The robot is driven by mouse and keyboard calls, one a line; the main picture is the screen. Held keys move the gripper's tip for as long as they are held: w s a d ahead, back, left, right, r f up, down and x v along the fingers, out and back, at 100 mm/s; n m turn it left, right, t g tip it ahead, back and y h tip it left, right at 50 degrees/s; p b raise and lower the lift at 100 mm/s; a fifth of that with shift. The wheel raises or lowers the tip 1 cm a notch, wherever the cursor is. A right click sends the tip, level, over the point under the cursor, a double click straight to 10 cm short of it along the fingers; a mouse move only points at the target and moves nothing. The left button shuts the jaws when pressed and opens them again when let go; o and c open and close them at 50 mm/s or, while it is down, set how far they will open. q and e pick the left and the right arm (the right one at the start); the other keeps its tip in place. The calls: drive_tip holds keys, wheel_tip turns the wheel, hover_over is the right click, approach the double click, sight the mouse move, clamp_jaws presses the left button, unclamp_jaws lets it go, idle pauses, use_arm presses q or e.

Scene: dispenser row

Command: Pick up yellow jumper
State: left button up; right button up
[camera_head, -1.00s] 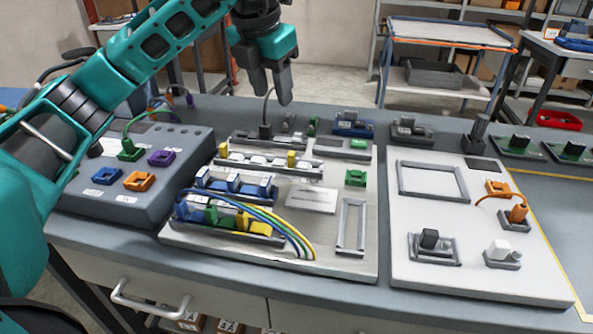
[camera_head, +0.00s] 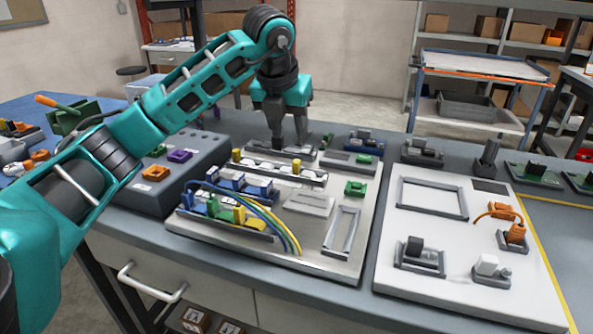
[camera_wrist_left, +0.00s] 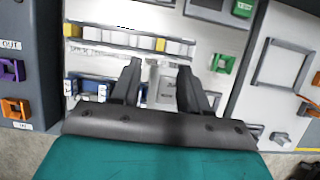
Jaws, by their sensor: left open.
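Two small yellow blocks stand on a rail of white terminal blocks on the grey panel (camera_head: 312,228). One yellow block (camera_head: 236,155) is at the rail's left end and the other (camera_head: 296,166) is toward its right end. I cannot tell which is the yellow jumper. In the left wrist view they show as a left block (camera_wrist_left: 72,31) and a right block (camera_wrist_left: 160,44). My left gripper (camera_head: 288,138) is open and empty, pointing down over the back of the panel. In the wrist view its fingertips (camera_wrist_left: 160,66) appear near the right block. My right gripper is not in view.
Blue, green and yellow plugs with looping cables (camera_head: 275,222) sit at the panel's front. A green connector (camera_head: 355,188) and an empty frame (camera_head: 342,230) lie to the right. A dark box with coloured sockets (camera_head: 150,195) is left; a white board (camera_head: 440,282) is right.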

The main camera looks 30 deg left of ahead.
sight(296, 161)
use_arm(q)
drive_tip(key=x, duration=0.9)
drive_tip(key=shift+c, duration=0.3)
clamp_jaws()
